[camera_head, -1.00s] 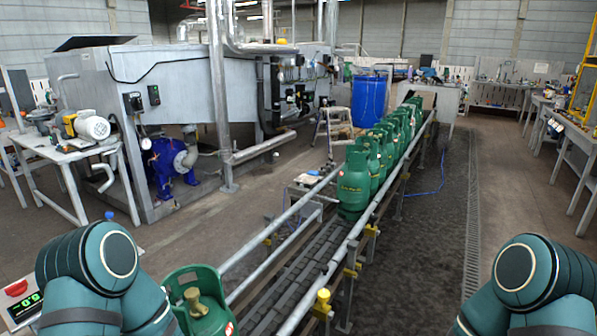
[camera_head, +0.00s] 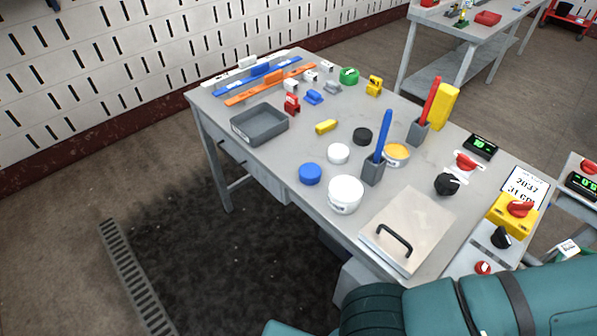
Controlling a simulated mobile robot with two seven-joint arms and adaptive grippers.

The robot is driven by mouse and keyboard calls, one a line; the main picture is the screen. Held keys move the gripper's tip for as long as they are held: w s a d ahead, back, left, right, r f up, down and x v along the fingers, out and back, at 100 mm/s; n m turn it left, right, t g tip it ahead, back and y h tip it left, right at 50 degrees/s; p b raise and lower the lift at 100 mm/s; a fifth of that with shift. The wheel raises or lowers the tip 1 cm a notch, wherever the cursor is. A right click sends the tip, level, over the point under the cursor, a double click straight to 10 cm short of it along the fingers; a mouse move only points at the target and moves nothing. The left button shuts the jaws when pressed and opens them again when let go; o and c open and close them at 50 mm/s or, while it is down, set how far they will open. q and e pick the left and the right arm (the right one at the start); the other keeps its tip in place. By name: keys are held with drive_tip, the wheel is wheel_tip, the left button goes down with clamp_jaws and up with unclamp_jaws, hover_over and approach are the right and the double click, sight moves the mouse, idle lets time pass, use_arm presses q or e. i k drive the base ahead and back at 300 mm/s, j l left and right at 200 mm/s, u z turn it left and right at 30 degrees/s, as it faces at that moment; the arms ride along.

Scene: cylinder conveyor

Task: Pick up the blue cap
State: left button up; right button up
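The blue cap (camera_head: 310,174) is a short round blue disc. It lies on the grey workbench (camera_head: 232,113) near its front edge, just left of a white tub (camera_head: 345,195) and in front of a white cap (camera_head: 338,153). Nothing covers it. A teal arm of mine shows at the bottom right, well apart from the cap. Neither gripper is in view.
A grey tray (camera_head: 259,124) stands left of the caps. A black cap (camera_head: 362,136), a holder with a blue marker (camera_head: 380,146) and a metal plate with a handle (camera_head: 407,228) stand to the right. Knobs and displays line the right end.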

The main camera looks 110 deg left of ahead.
sight(310, 174)
drive_tip(key=k+l+u, duration=0.1)
drive_tip(key=k+u, duration=0.35)
drive_tip(key=u, duration=2.65)
drive_tip(key=i+j, duration=0.1)
drive_tip(key=j, duration=0.45)
drive_tip(key=i+j+z, duration=0.1)
drive_tip(key=j, duration=0.4)
drive_tip(key=i+j, duration=0.1)
drive_tip(key=j, duration=0.45)
